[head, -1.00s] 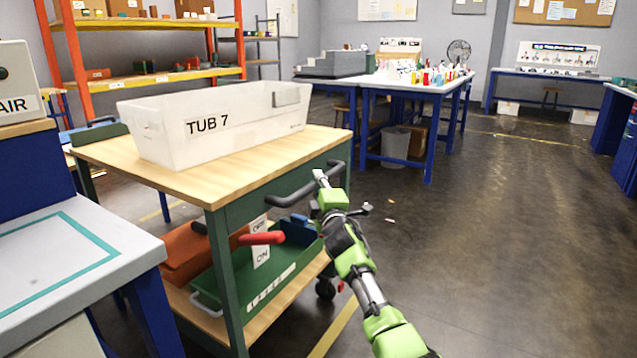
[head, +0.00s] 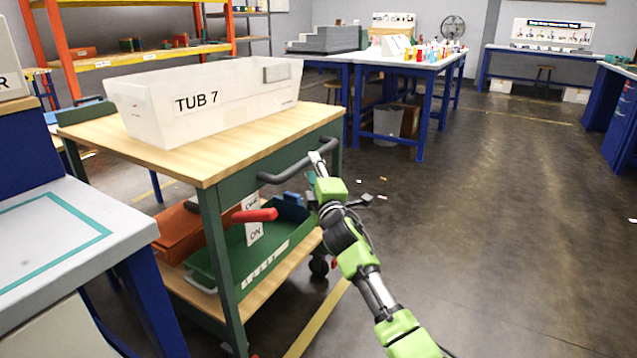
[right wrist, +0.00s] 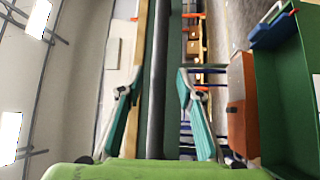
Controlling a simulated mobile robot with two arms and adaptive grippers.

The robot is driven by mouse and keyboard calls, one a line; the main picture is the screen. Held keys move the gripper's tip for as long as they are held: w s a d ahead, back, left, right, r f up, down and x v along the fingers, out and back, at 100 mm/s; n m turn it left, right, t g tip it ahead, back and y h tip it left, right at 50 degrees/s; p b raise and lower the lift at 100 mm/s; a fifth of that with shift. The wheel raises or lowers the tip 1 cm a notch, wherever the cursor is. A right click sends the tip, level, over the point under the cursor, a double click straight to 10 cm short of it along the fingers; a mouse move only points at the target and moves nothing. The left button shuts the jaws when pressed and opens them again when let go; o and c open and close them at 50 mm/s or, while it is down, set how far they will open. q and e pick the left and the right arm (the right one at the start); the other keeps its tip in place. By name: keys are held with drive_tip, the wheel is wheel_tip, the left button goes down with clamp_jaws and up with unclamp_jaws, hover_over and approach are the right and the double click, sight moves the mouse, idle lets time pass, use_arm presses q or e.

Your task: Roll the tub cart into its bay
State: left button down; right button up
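The tub cart (head: 225,175) has a green frame, a wooden top and a lower shelf. A white tub marked TUB 7 (head: 215,100) stands on its top. A dark push handle (head: 285,174) runs along the cart's near right end. My right gripper (head: 338,178) is at the right part of this handle with its fingers spread. In the right wrist view the handle bar (right wrist: 158,80) runs between the two open fingers, with gaps on both sides. A red lever (head: 256,215) sticks out below the handle beside a tag reading ON. My left gripper is out of view. I cannot identify the bay.
An orange bin (head: 180,232) and a green tray (head: 235,258) sit on the cart's lower shelf. A white-topped bench (head: 60,250) stands close at the left. Blue worktables (head: 400,65) stand behind. A yellow line (head: 318,322) marks the floor. Open floor (head: 500,220) lies to the right.

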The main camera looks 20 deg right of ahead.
drive_tip(key=s, duration=0.6)
drive_tip(key=shift+s+a+f, duration=0.15)
drive_tip(key=shift+a+f, duration=0.25)
drive_tip(key=shift+f, duration=0.05)
drive_tip(key=shift+f, duration=0.1)
